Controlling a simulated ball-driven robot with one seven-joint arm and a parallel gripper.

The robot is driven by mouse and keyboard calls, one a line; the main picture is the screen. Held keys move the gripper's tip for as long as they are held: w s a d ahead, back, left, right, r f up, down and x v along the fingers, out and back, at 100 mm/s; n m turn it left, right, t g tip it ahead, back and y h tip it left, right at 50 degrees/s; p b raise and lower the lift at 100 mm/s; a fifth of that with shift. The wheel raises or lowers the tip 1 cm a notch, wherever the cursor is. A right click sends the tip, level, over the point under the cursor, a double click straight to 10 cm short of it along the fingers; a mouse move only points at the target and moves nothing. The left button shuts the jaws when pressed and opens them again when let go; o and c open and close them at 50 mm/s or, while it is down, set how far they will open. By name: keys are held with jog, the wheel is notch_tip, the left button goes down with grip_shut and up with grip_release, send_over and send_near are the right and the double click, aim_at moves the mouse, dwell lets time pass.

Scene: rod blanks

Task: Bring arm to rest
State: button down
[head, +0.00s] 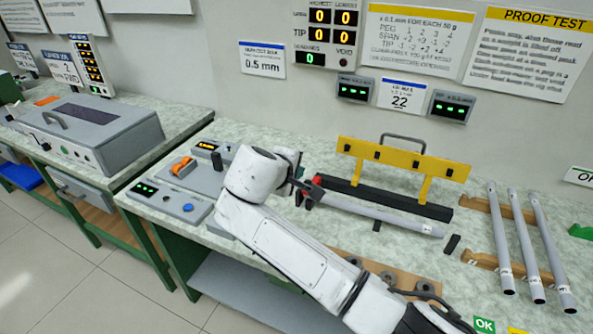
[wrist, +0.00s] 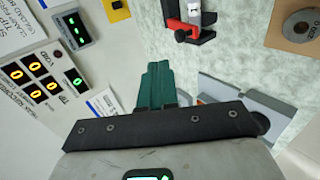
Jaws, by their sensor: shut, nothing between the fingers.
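My white arm reaches from the bottom right of the head view up over the bench. My gripper (head: 296,176) is held above the bench, left of the red and black clamp (head: 317,182), and is partly hidden by my wrist. In the wrist view its teal fingers (wrist: 155,82) are together with nothing between them. The clamp also shows beyond the fingertips in the wrist view (wrist: 188,25), apart from them. A grey rod (head: 385,215) runs from the clamp to the right.
Three grey rods (head: 525,240) lie on wooden rests at the right. A yellow frame (head: 400,158) with a dark base stands behind the clamped rod. A control box (head: 170,200) and a grey lidded machine (head: 92,130) stand left. Displays hang on the wall behind.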

jog(key=shift+s+a+r, duration=0.1)
jog(key=shift+s+r, duration=0.1)
jog(key=shift+s, duration=0.2)
